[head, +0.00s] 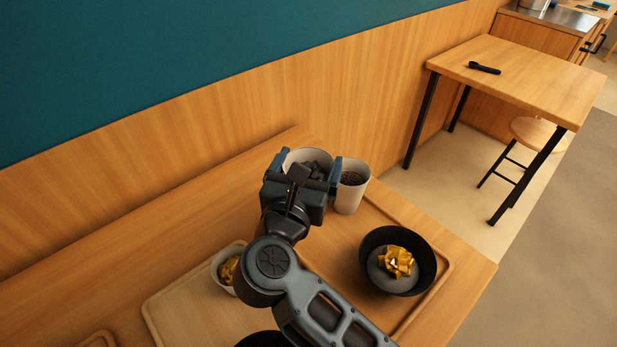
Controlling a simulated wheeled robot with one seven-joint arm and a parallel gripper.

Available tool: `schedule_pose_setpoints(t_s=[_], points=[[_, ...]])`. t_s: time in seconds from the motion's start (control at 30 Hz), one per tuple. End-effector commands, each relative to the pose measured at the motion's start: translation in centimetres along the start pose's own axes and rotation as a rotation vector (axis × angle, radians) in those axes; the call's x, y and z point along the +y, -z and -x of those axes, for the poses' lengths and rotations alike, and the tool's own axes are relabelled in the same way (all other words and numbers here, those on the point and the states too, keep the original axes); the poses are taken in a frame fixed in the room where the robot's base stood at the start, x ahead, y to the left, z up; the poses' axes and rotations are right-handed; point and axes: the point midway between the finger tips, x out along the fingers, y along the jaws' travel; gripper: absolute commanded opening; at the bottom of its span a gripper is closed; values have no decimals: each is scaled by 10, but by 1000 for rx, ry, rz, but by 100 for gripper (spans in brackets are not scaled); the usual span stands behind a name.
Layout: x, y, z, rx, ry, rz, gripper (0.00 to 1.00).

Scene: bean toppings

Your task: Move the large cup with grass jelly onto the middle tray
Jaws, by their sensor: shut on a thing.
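The large cup (298,156) is pale and holds dark grass jelly cubes. It is between the two blue-edged fingers of my gripper (307,166), which is shut on it. My gripper hides most of the cup's side and its base, so I cannot tell whether it touches the surface below. A tray (160,308) at the lower centre, between two others, appears to be the middle tray. It lies below and left of my gripper, and my arm covers part of it.
A second pale cup (349,198) with dark contents stands close right of the held cup. The right tray (437,287) bears a black bowl (371,242) with yellow pieces. A small pale cup (219,272) with yellow topping is at the middle tray, beside my arm. Another tray (98,341) shows at lower left.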

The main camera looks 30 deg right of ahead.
Motion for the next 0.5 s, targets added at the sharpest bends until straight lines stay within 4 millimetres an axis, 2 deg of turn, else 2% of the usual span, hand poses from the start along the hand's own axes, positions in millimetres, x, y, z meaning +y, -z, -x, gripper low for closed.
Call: schedule_pose_setpoints(t_s=[0.37, 0.5], points=[[0, -5, 0, -1, 0, 0, 24], [0, -21, 1, -1, 0, -2, 24]])
